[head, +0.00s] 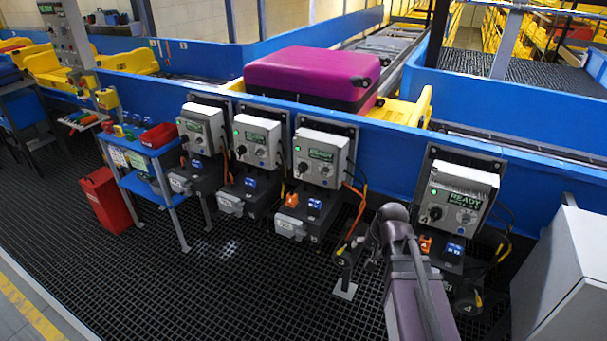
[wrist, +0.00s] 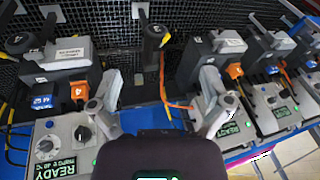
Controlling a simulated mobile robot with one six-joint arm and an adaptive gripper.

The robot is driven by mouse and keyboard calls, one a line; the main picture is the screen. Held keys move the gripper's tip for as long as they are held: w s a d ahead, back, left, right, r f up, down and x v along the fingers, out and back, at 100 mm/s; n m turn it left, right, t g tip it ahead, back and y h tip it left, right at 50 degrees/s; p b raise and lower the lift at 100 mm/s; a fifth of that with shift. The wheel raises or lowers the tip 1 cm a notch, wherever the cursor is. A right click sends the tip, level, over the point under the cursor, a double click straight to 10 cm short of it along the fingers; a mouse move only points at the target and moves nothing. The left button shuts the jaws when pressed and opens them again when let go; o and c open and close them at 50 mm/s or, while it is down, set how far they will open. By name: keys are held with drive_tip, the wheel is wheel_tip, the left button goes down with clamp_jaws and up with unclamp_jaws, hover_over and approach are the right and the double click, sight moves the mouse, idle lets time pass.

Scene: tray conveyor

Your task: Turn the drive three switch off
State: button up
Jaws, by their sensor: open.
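The drive three box (head: 320,155) is a pale grey panel with a green READY display, third from the left on the blue conveyor side. A small black rotary knob (head: 302,168) sits at its lower left; its setting is too small to read. Below hangs a dark unit with an orange tag (head: 292,199) and a grey latch box. In the wrist view the drive three panel (wrist: 230,130) is partly hidden behind my right finger. My gripper (wrist: 162,85) is open and empty, between the drive four and drive three panels. In the head view my arm mostly hides it.
Drive four's panel (head: 460,200) stands right of my arm; its knob (wrist: 82,133) shows in the wrist view. A black post marked 3 (head: 346,258) stands on the grating. A magenta suitcase (head: 305,72) lies above. A grey cabinet (head: 570,280) stands at the right. Open floor lies front left.

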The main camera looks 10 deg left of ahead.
drive_tip(key=w+a+r+m+t+y+b, duration=0.1)
drive_tip(key=w+a+m+t+y+b, duration=0.1)
drive_tip(key=w+a+m+t+b, duration=0.75)
drive_tip(key=w+a+r+m+t+y+b, duration=0.1)
drive_tip(key=w+a+m+t+y+b, duration=0.45)
drive_tip(key=w+a, duration=0.95)
drive_tip(key=w+a+f+m+h+b, duration=0.25)
drive_tip(key=w+m+h, duration=0.5)
drive_tip(key=m, duration=0.45)
drive_tip(key=m+h+b, duration=0.6)
drive_tip(key=m+h, duration=0.1)
drive_tip(key=m, duration=0.6)
approach(301, 171)
drive_tip(key=s, duration=0.2)
drive_tip(key=shift+a+r+g, duration=0.3)
drive_tip(key=shift+a+r, duration=0.05)
drive_tip(key=shift+a, duration=0.1)
drive_tip(key=shift+w, duration=0.15)
drive_tip(key=x, duration=1.3)
drive_tip(key=shift+w+d, duration=0.15)
drive_tip(key=shift+w, duration=0.1)
drive_tip(key=c, duration=1.2)
